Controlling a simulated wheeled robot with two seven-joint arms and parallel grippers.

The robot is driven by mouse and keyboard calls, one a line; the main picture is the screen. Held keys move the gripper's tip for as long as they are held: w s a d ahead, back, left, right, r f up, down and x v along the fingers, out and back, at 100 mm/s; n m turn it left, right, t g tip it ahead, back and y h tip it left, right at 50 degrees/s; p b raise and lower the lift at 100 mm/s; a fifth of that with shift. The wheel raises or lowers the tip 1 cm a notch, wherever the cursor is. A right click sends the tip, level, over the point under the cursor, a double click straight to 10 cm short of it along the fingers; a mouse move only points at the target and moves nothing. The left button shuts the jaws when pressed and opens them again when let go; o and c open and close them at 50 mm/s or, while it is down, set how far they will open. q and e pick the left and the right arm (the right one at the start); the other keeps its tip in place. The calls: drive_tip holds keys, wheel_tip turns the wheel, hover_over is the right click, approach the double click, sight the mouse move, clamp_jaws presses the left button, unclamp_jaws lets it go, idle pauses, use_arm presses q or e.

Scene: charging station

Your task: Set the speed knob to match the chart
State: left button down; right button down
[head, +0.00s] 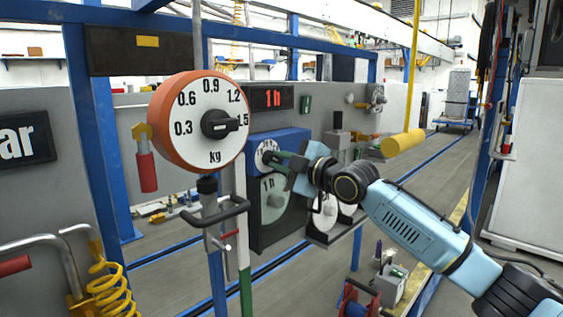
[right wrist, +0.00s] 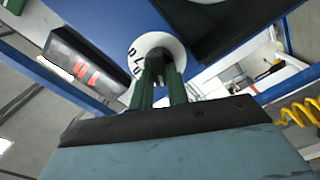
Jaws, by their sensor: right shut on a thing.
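A blue box (head: 293,137) carries a small white dial (head: 266,153); its marks are too small to read in the head view. My right gripper (head: 278,158) reaches in from the right to this dial. In the right wrist view the white dial (right wrist: 152,46) shows partly cut-off numbers, and my right gripper's green fingers (right wrist: 161,80) are shut on a dark knob (right wrist: 156,62) at its middle. The fingers hide most of the knob, so its pointing direction cannot be told. No chart can be made out for certain. My left gripper is out of view.
A large orange-rimmed dial (head: 203,119) marked in kg stands to the left, its black knob pointing near 1.5. A dark display (head: 268,98) shows red characters like "1h". A dark box with a pale green face (head: 274,192) sits below the blue box. A yellow cylinder (head: 403,143) hangs to the right.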

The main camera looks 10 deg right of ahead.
drive_tip(key=c, duration=1.4)
unclamp_jaws()
drive_tip(key=shift+o, duration=0.2)
drive_tip(key=b+v, duration=0.2)
drive_tip(key=v, duration=1.1)
drive_tip(key=shift+s, duration=0.25)
drive_tip(key=shift+d, duration=0.1)
